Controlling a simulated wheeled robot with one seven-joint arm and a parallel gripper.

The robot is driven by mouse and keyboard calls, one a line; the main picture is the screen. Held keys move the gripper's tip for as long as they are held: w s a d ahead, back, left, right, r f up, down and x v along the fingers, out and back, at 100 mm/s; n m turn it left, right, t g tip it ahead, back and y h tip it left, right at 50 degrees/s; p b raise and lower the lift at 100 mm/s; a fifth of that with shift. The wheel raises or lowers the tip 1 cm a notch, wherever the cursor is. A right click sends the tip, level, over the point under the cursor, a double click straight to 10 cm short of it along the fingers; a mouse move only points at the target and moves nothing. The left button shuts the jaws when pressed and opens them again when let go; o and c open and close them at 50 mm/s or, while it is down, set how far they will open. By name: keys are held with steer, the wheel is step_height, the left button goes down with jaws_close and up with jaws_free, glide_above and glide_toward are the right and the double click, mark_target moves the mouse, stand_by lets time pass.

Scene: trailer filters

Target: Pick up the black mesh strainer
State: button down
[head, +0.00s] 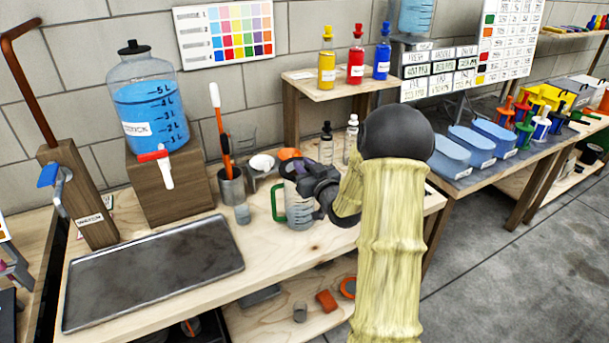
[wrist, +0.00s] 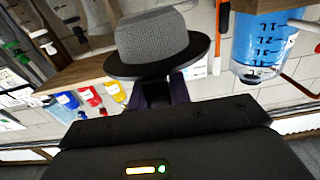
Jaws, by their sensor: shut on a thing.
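The black mesh strainer (wrist: 165,42) has a grey mesh bowl and a wide black rim. It fills the upper middle of the wrist view, which is upside down, so the bowl hangs downward. My gripper (wrist: 163,92) is shut on the strainer's near side, just below the rim in the picture. In the head view my gripper (head: 307,182) is over the workbench beside a clear jug with a green handle (head: 277,205). There the strainer is hard to make out among the jug and gripper parts, and I cannot tell whether it touches the jug.
A metal tray (head: 150,275) and a blue-filled tank (head: 146,105) are at left. Yellow, red and blue bottles (head: 356,65) sit on a raised shelf (head: 335,88). Free bench surface (head: 270,262) lies in front.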

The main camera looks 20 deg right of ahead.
step_height(320, 180, up, 7)
steer(key=shift+f, duration=0.1)
stand_by(0.7)
steer(key=shift+r+p, duration=1.6)
steer(key=shift+r, duration=0.9)
